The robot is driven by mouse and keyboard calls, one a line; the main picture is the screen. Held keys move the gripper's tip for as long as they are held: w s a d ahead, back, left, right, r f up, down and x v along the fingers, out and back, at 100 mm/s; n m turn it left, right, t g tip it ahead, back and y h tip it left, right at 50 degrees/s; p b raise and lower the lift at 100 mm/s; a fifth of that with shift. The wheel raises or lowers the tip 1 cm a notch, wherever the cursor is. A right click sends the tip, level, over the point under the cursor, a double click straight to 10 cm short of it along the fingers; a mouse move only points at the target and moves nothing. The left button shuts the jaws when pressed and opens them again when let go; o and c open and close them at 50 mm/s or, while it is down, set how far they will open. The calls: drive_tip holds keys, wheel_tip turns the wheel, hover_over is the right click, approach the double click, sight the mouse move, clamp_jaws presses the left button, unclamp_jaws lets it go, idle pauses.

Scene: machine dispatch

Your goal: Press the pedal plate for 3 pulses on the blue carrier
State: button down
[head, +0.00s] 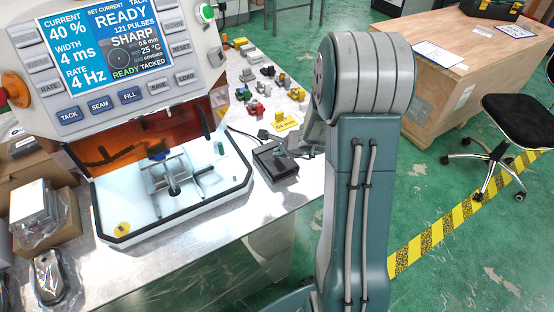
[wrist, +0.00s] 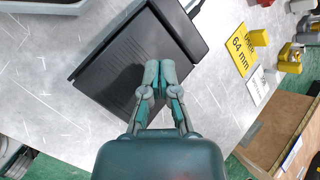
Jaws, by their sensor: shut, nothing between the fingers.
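The black pedal plate (wrist: 125,62) lies on the metal bench, ribbed face up; in the head view the pedal (head: 275,161) sits right of the machine's chamber. My gripper (wrist: 160,68) is shut and empty, its fingertips over the pedal plate in the wrist view. I cannot tell whether they touch it. In the head view the gripper is mostly hidden beside my arm. A small blue piece (head: 157,152), possibly the blue carrier, is on the fixture (head: 174,185) inside the chamber.
The machine's screen (head: 97,47) reads READY, 121 pulses, 4 Hz and TACKED. Buttons such as TACK (head: 69,115) line its panel. A yellow 64 mm sign (wrist: 242,47) stands near the pedal. Several small coloured parts (head: 263,90) lie farther back on the bench.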

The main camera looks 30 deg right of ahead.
drive_tip(key=shift+s+f, duration=0.1)
drive_tip(key=shift+f, duration=0.3)
drive_tip(key=shift+s+f, duration=0.1)
drive_tip(key=shift+f, duration=0.55)
idle(1.1)
drive_tip(key=shift+r, duration=1.1)
drive_tip(key=shift+w+r, duration=0.25)
drive_tip(key=shift+r, duration=1)
drive_tip(key=shift+w+r, duration=0.2)
drive_tip(key=shift+r, duration=1.05)
